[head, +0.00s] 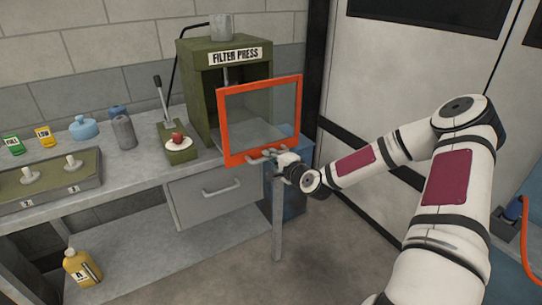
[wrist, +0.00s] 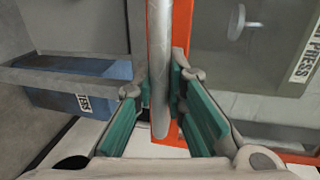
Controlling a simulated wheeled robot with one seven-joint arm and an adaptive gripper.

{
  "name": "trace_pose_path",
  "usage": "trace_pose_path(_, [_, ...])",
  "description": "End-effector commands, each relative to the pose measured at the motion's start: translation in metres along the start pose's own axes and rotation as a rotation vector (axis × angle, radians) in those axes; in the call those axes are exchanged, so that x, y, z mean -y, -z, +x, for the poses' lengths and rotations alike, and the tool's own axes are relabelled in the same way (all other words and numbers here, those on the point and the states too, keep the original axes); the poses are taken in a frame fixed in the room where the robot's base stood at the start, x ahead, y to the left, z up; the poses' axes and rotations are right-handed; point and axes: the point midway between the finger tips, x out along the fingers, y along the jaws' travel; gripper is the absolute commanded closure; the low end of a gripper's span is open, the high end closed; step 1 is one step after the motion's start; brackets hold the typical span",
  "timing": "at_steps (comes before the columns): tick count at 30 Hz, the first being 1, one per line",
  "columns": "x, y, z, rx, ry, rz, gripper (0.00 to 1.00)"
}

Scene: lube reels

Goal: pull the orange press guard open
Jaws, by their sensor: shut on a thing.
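The orange press guard (head: 262,82) is a framed clear panel at the front of the green filter press (head: 197,85). It reaches past the right side of the press and appears to stand out from its front. Its grey bar handle (head: 256,157) is on the lower edge. My gripper (head: 276,158) is at this handle. In the wrist view, the handle (wrist: 160,60) runs between the green-padded fingers of my gripper (wrist: 163,105), which is shut on it. The orange frame (wrist: 182,30) shows just behind the handle. The fingers hide part of the handle.
The grey bench (head: 135,178) holds a hand lever (head: 160,95), a plate with a red item (head: 179,140) and several bottles. A drawer (head: 218,190) is under it. A blue bin (head: 294,195) stands below my gripper. Floor in front is clear.

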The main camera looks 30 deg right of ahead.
Motion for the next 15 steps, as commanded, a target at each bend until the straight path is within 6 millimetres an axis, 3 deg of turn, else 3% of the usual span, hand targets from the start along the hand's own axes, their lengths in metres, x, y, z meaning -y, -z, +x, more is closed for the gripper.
trace_pose_path(1, [-0.0010, -0.0001, 0.0001, 0.000, -0.002, 0.001, 1.00])
trace_pose_path(3, [-0.0010, -0.0001, 0.0001, 0.000, -0.002, 0.001, 0.77])
trace_pose_path(5, [-0.0009, 0.0000, 0.0002, 0.000, -0.002, 0.001, 0.67])
trace_pose_path(15, [-0.0003, 0.0005, -0.0023, -0.001, -0.001, 0.000, 0.67])
